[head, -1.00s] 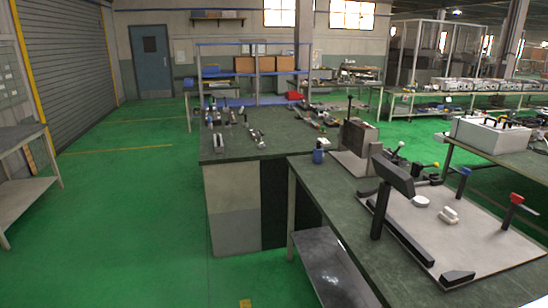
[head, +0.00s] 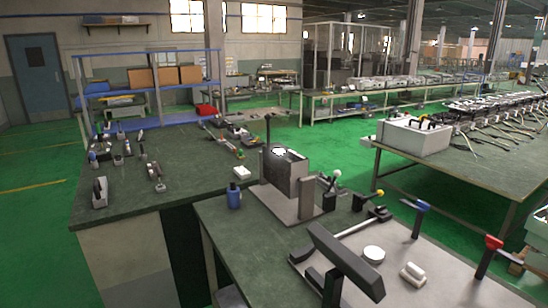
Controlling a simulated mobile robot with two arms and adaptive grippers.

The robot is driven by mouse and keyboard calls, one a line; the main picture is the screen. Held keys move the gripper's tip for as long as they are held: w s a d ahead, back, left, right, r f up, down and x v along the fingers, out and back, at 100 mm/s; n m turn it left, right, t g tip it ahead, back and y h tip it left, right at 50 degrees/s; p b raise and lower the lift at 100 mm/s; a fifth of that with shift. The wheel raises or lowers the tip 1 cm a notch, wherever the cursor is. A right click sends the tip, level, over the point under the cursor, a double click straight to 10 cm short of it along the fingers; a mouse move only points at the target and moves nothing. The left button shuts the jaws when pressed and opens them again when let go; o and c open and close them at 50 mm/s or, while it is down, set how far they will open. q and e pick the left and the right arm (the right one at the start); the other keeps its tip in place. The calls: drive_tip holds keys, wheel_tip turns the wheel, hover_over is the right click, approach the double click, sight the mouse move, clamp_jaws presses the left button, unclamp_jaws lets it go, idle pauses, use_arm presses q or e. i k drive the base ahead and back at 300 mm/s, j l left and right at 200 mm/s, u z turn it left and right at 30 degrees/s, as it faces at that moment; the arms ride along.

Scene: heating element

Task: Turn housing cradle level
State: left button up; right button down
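A black block (head: 346,262) sits tilted on a dark post at the near edge of the light grey base plate (head: 452,280). It looks like the housing cradle, but I cannot tell for sure. A grey box-shaped fixture (head: 288,172) stands upright on its own plate behind it, with an upright dark lever at its left. A white disc (head: 374,254) and a small white part (head: 413,275) lie on the base plate. Neither of my grippers is in view.
A blue-topped handle (head: 422,206) and a red-topped handle (head: 493,243) stand at the right. Another bench (head: 125,208) with small tools adjoins at left. Green floor is free at far left.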

sight(283, 167)
drive_tip(key=i+j, duration=0.25)
drive_tip(key=j, duration=0.15)
drive_tip(key=i+j+z, duration=0.1)
drive_tip(key=i+j, duration=0.4)
drive_tip(key=j, duration=0.25)
drive_tip(key=i+j, duration=0.25)
drive_tip(key=j, duration=0.15)
drive_tip(key=i+j+z, duration=0.1)
drive_tip(key=i+j, duration=0.15)
drive_tip(key=j, duration=0.2)
drive_tip(key=i+j, duration=0.25)
drive_tip(key=j, duration=0.15)
drive_tip(key=z, duration=0.05)
